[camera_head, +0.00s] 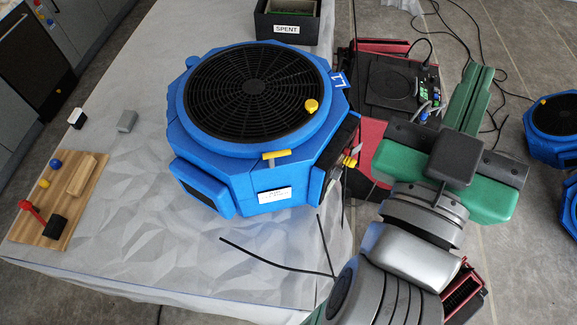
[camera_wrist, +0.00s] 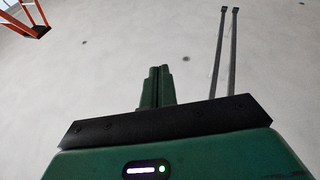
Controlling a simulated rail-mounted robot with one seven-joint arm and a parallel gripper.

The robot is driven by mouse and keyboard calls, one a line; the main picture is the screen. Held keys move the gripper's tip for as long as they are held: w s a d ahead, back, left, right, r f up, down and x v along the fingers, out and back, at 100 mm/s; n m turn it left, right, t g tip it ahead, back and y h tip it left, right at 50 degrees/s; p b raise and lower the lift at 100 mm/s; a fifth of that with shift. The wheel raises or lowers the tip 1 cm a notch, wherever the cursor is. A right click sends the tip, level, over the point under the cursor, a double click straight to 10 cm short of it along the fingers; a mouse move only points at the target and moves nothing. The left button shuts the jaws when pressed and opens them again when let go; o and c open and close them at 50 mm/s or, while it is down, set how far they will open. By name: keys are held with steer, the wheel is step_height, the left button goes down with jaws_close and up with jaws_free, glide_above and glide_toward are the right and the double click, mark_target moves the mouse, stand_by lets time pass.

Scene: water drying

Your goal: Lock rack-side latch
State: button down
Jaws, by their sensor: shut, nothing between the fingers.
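A blue round-topped fan unit (camera_head: 250,200) with a black grille sits on the grey-covered surface in the head view. A yellow latch piece (camera_head: 350,161) shows on its right side, facing the red rack (camera_head: 372,140); it is small and partly hidden, so I cannot tell its setting. A yellow T-shaped handle (camera_head: 276,155) is on the front top edge, and a yellow knob (camera_head: 311,105) is on the top rim. My green gripper (camera_head: 483,72) is right of the fan unit, apart from it, with fingers together and empty. The fingers also show shut in the wrist view (camera_wrist: 160,72).
A dark SPENT bin (camera_head: 287,22) stands at the back. A wooden board (camera_head: 65,195) with coloured knobs lies at left. Black equipment with cables (camera_head: 395,85) is behind the rack. More blue units (camera_head: 555,125) stand at far right. A thin black cable (camera_head: 275,257) lies in front.

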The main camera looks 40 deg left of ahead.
steer(key=a+f+n+g+y+b, duration=0.2)
steer(key=a+f+g+y, duration=0.15)
steer(key=f, duration=0.85)
steer(key=a+f+n+g+y+b, duration=0.3)
steer(key=a+f, duration=0.2)
steer(key=f, duration=0.6)
steer(key=s+a+f+g+y+b, duration=0.1)
steer(key=s+f, duration=0.1)
steer(key=f, duration=0.5)
steer(key=s+a+f+n+g+y+b, duration=0.1)
steer(key=s+f+g+y+b, duration=0.1)
steer(key=f, duration=0.5)
steer(key=s+a+f+n+g+y+b, duration=0.1)
steer(key=s+f+b, duration=0.1)
steer(key=f, duration=0.5)
steer(key=shift+s+a+y, duration=0.3)
steer(key=shift+s+y, duration=0.05)
steer(key=shift+s, duration=0.25)
steer(key=shift+g, duration=0.25)
steer(key=p+x, duration=0.5)
steer(key=x, duration=0.9)
steer(key=shift+w+f+b, duration=0.1)
steer(key=shift+f+b, duration=0.15)
steer(key=shift+b, duration=0.1)
